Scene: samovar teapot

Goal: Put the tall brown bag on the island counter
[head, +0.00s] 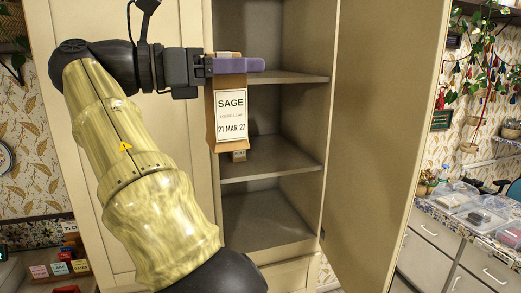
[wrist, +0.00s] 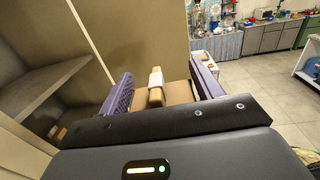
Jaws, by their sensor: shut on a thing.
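The tall brown bag (head: 212,115) has a white label reading SAGE and 21 MAR 27. It hangs upright in my gripper (head: 240,64), in front of the open cupboard. The purple fingers are shut on its upper part. In the wrist view, the bag's top (wrist: 178,92) shows between the two purple fingers (wrist: 160,92), with a pale clip or fold on it.
The cupboard has shelves (head: 275,165) and an open door (head: 372,140) on the right. A patterned counter (head: 455,213) with clear containers stands at right. Tiled floor (wrist: 260,100) is open in the wrist view.

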